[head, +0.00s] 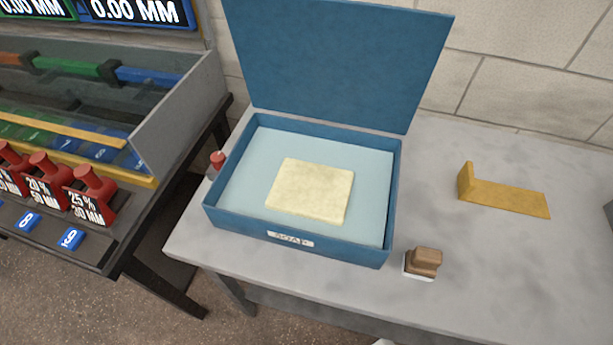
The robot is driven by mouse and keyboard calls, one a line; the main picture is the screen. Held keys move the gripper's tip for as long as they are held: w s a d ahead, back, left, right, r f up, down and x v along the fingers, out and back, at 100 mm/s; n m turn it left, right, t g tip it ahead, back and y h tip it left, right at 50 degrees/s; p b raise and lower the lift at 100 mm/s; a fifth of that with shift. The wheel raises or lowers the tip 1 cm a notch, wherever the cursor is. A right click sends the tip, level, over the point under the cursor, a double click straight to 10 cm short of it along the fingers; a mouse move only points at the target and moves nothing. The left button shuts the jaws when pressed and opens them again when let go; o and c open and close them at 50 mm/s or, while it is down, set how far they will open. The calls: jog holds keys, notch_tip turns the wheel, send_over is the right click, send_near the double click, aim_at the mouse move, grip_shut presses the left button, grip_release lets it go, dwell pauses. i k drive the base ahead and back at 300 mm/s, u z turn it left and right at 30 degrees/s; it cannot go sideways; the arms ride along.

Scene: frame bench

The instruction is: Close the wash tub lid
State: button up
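The wash tub (300,246) is a blue, shallow rectangular box on the grey bench, with a "SOAP" label on its front wall. Its blue lid (340,60) stands open, raised at the back edge and leaning slightly back. A pale yellow slab (311,190) lies inside on the light blue floor of the tub.
The tub stands on the grey bench (480,270). A brown block with a white base (424,262) sits at its front right. A yellow L-shaped piece (505,196) lies farther right. A small red knob (217,160) is left of the tub. Red bottles (92,192) stand on the left table.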

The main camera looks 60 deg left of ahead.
aim_at(370, 66)
jog(key=z, duration=0.7)
jog(key=i, duration=0.15)
jog(key=u, duration=3.15)
jog(key=i, duration=0.15)
jog(key=u, duration=1)
jog(key=k, duration=1.15)
jog(key=z, duration=0.55)
jog(key=i, duration=0.95)
jog(key=u, duration=0.05)
